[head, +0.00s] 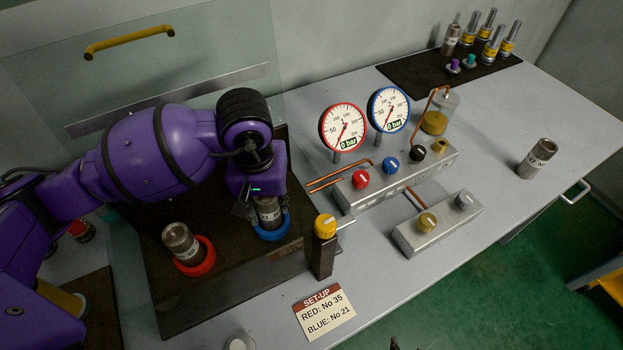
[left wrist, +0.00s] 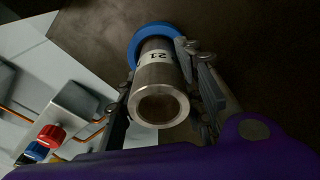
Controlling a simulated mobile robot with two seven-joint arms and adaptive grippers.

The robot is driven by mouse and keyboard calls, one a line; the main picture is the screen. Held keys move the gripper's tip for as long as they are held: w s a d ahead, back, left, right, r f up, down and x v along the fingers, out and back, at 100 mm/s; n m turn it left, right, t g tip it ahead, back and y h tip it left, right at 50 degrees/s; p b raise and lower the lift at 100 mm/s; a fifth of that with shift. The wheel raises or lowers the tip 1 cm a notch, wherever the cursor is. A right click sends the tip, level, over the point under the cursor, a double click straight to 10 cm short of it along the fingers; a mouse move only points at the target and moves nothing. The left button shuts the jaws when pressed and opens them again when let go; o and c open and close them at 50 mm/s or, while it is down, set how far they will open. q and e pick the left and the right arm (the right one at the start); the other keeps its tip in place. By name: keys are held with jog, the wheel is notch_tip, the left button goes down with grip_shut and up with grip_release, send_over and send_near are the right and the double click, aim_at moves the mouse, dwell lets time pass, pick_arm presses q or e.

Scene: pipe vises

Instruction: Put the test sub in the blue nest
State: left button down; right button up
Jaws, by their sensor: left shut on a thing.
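A grey metal test sub (head: 267,208) with a white band stands at the blue nest (head: 274,234). My left gripper (head: 256,211) is shut around it from above. In the left wrist view the sub (left wrist: 157,80) reads 21, its open end faces the camera, and its far end is within the blue ring (left wrist: 140,37). Whether it sits fully down is hidden. Another sub (head: 181,242) stands in the red nest (head: 205,262). A set-up card (head: 324,312) reads red No 35, blue No 21. Small dark tips at the bottom edge may be my right gripper (head: 397,344).
A yellow-knobbed post (head: 324,250) stands close right of the blue nest. Beyond are a valve block (head: 398,178) with two gauges reading 0 bar and a smaller block (head: 437,224). Another sub (head: 537,158) stands at right. A dark mat (head: 425,72) at the back holds several parts.

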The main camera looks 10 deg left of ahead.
aim_at(266, 202)
pick_arm(q)
jog(key=shift+f, duration=0.2)
jog(key=shift+f, duration=0.15)
jog(key=c, duration=1.1)
grip_release()
jog(key=r, duration=0.8)
jog(key=s+r, duration=0.1)
jog(key=r, duration=0.3)
jog(key=shift+r, duration=0.2)
